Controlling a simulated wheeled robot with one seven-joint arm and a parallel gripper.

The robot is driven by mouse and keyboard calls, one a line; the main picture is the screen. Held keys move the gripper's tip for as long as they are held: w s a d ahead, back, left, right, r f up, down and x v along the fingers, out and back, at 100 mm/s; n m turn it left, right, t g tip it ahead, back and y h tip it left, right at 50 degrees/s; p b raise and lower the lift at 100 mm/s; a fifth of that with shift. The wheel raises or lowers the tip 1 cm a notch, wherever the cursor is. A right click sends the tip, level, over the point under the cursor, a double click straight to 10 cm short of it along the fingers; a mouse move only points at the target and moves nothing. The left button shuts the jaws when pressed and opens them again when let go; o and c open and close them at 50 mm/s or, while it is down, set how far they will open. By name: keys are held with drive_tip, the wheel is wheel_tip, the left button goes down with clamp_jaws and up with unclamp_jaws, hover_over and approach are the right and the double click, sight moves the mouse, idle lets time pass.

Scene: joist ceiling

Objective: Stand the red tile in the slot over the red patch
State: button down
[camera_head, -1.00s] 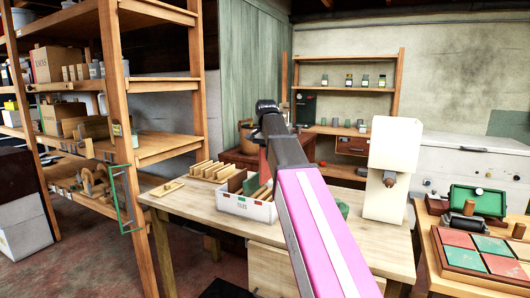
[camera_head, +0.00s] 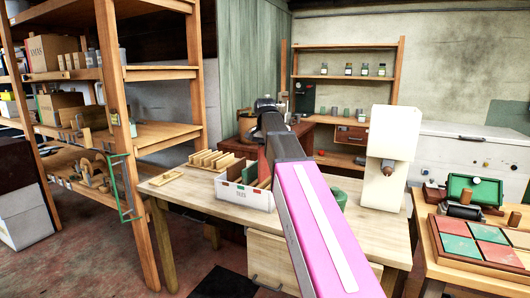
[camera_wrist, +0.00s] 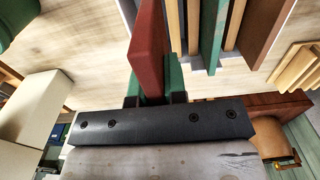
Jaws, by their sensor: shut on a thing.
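My gripper (camera_wrist: 155,92) is shut on a dark red tile (camera_wrist: 148,48), which stands on edge between the green-padded fingers in the wrist view. In the head view, my arm hides the gripper and the held tile. The white crate (camera_head: 233,193) holds green and red-brown tiles and thin wooden pieces; these show beside the held tile in the wrist view, including a green tile (camera_wrist: 212,35). Whether the held tile is clear of the crate cannot be told. A slotted wooden rack (camera_head: 211,160) stands on the bench behind the crate. I cannot make out a red patch in it.
The wooden bench (camera_head: 190,196) has some bare top around the crate. A white machine (camera_head: 388,150) stands right of my arm, with a green cup (camera_head: 339,196) near it. A tray of red and green squares (camera_head: 470,266) is at the right. A tall shelf (camera_head: 165,136) stands left.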

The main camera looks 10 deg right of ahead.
sight(265, 179)
drive_tip(key=shift+f, duration=0.15)
drive_tip(key=shift+f, duration=5.1)
drive_tip(key=c, duration=1.1)
unclamp_jaws()
wheel_tip(265, 179, up, 11)
drive_tip(key=shift+f, duration=0.15)
